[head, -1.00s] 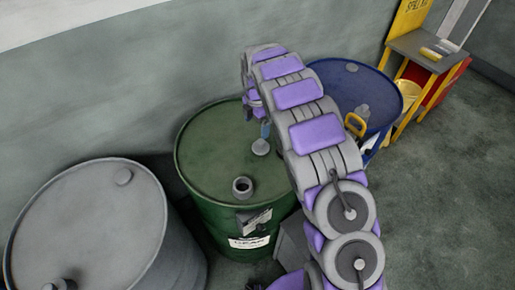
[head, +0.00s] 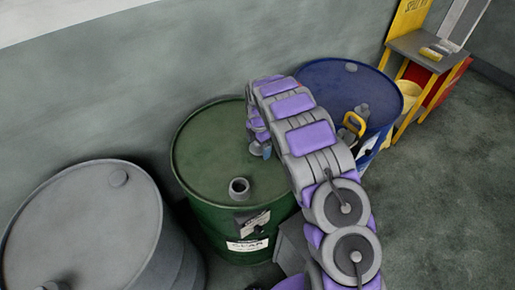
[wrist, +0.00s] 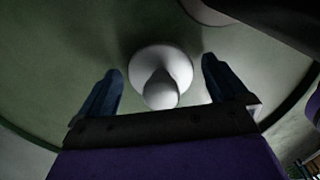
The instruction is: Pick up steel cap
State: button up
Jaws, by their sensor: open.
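The steel cap (wrist: 158,68), a pale grey disc with a rounded knob, lies on top of the green drum (head: 205,165). My gripper (wrist: 161,66) is open, with one blue finger on each side of the cap in the wrist view and visible gaps between. It is not closed on the cap. In the head view, my gripper (head: 264,152) is low over the drum top, and only part of the cap (head: 254,149) shows beside it.
A grey drum (head: 80,235) is at the left and a blue drum (head: 335,80) behind my arm. A yellow-framed stand (head: 425,50) is at the back right. Open floor lies at the right.

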jog(key=shift+d+r, duration=0.1)
jog(key=shift+d, duration=0.1)
jog(key=shift+c, duration=1.2)
jog(key=shift+a, duration=0.6)
jog(key=c, duration=0.6)
jog(key=shift+d, duration=0.25)
jog(key=c, duration=0.3)
jog(key=shift+d, duration=0.2)
jog(key=shift+r, duration=0.1)
